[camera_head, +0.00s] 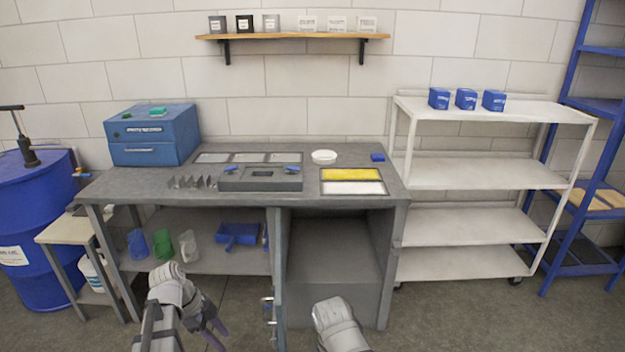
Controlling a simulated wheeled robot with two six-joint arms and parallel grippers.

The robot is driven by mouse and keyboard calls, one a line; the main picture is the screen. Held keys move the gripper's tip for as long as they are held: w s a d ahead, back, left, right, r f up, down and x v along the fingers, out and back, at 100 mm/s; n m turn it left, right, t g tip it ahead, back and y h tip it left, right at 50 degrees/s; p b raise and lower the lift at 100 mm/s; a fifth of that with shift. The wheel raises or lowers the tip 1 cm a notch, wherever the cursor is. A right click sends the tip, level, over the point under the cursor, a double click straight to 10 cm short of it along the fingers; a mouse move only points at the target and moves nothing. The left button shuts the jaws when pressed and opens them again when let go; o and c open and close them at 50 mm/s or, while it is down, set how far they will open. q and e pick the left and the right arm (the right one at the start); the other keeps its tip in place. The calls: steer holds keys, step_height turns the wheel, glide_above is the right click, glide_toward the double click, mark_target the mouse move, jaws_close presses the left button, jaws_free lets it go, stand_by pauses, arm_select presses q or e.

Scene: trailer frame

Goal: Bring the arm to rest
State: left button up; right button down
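My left arm (172,290) comes in at the bottom left, in front of the grey workbench (340,198) and below its top. The dark fingers of my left gripper (213,328) point down toward the floor. They are small and partly hidden by the arm, so I cannot tell whether they are open or shut. No object shows in them. Part of my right arm (338,322) shows at the bottom middle, in front of the bench's lower opening. My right gripper is out of view.
The bench carries a blue toolbox (152,135), a grey fixture (260,182), a white dish (323,157) and a yellow pad (350,174). A white cart (490,172) and blue drum (35,225) flank the bench.

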arm_select(q)
steer(key=s+d+r+n+y+p, duration=0.2)
steer(key=s+d+r+n+p, duration=0.1)
steer(key=d, duration=0.5)
steer(key=s+d+r+n+y+p, duration=0.3)
steer(key=s+d+n+p, duration=0.3)
steer(key=d+n, duration=0.3)
steer(key=shift+s+r+n+y, duration=0.35)
steer(key=shift+r+n, duration=0.3)
steer(key=shift+n, duration=0.15)
steer(key=shift+d, duration=0.1)
